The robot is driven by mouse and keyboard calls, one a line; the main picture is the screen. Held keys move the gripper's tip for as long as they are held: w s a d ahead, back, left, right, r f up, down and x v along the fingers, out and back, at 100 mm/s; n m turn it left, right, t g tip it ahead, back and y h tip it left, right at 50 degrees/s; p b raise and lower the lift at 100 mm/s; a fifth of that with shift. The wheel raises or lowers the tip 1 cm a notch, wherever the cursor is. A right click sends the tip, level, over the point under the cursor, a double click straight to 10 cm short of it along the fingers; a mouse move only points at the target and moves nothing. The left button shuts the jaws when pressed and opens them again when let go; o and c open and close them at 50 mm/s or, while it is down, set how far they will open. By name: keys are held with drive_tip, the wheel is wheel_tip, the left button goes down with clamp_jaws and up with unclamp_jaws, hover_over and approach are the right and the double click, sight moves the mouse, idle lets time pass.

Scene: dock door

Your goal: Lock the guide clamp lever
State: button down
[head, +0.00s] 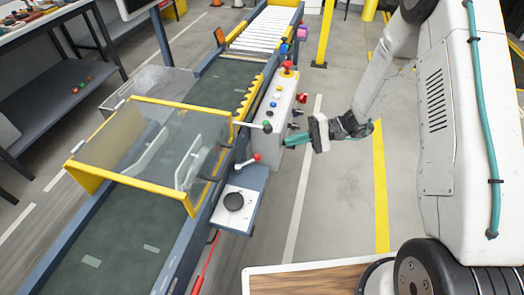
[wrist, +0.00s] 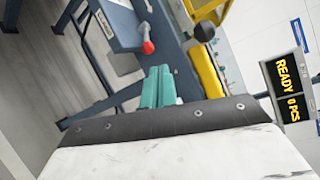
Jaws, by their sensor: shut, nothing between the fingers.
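The lever with a red knob (head: 257,157), which looks like the guide clamp lever, sits on the conveyor's near side, below the control box. Its pale shaft runs left and down from the knob. Its red knob also shows in the wrist view (wrist: 148,47), left of and beyond my fingertips. My gripper (head: 287,142) has teal fingers that are shut and empty. In the head view it is right of and slightly above the red knob, apart from it. In the wrist view the closed fingers (wrist: 160,72) point toward the conveyor side.
The control box (head: 279,110) with buttons and knobs stands close behind my fingers. A dark-tipped rod (head: 267,127) juts from the yellow-framed clear guard (head: 150,150). A small shelf with a black disc (head: 234,201) lies below the lever. A display (wrist: 288,88) reads READY.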

drive_tip(key=f, duration=0.2)
drive_tip(key=f+t, duration=0.1)
drive_tip(key=shift+w+f+m+y, duration=0.15)
drive_tip(key=shift+w+m+y, duration=0.25)
approach(248, 162)
drive_tip(key=w+a+f, duration=0.2)
drive_tip(key=w+a, duration=0.2)
drive_tip(key=a, duration=0.1)
drive_tip(key=shift+a, duration=0.15)
